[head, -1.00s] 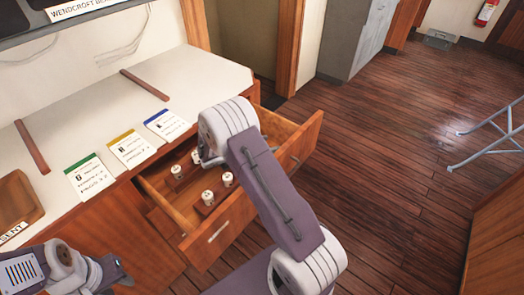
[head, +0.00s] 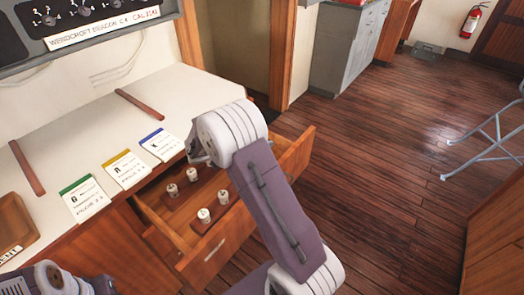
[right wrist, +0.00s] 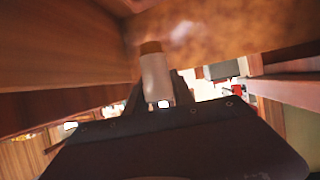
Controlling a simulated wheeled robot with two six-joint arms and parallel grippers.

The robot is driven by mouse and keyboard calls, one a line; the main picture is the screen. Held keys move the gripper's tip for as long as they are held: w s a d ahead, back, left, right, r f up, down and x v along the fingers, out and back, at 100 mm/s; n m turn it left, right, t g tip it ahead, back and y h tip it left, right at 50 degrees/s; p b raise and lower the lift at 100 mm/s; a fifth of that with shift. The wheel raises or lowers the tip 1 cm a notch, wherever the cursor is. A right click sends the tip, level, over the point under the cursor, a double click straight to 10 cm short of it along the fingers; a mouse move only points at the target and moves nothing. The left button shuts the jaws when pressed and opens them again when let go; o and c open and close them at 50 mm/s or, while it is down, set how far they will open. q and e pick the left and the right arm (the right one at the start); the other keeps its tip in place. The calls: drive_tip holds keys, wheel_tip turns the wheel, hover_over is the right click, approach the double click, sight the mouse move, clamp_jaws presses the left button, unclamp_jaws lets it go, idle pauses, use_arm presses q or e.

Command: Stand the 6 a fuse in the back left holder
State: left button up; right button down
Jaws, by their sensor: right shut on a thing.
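My right gripper (head: 196,153) hangs over the back of the open drawer (head: 208,258), its tips largely hidden by my wrist. In the right wrist view it is shut on the fuse (right wrist: 155,75), a pale cylinder with a brown end. I cannot read its rating. I cannot tell which holder is the back left one. My left arm is at the lower left; its jaws do not show clearly.
Green (head: 82,196), yellow (head: 125,169) and blue (head: 162,145) headed cards lie along the white counter (head: 75,125). A wooden tray (head: 14,222) is at the left. A black panel with knobs (head: 90,18) hangs above. Open floor lies right of the drawer.

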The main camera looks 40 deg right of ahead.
wheel_tip(320, 180, up, 20)
drive_tip(key=p, duration=1.9)
drive_tip(key=shift+f, duration=0.25)
